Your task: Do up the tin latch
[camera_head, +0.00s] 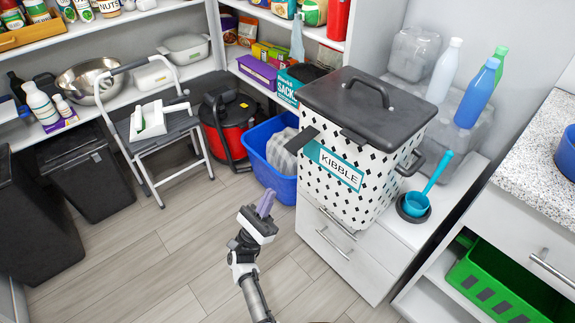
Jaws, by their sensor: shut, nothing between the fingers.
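The kibble tin (318,185) is white with black diamonds and a blue KIBBLE label. It stands upright on a white drawer cabinet, right of centre. Its black lid (330,92) sits on top. A dark flap that looks like the latch (367,138) sticks out at the lid's front edge above the label; I cannot tell how it is seated. A dark bar (301,139) juts from the tin's left side, and a loop handle (411,164) from its right. My gripper (265,203) is shut and empty, low and left of the tin, apart from it.
A blue bin (268,170) stands behind my gripper, left of the cabinet (350,250). A teal scoop (428,190) and bottles (478,95) are right of the tin. A step stool (150,125) and red vacuum (232,125) stand further back.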

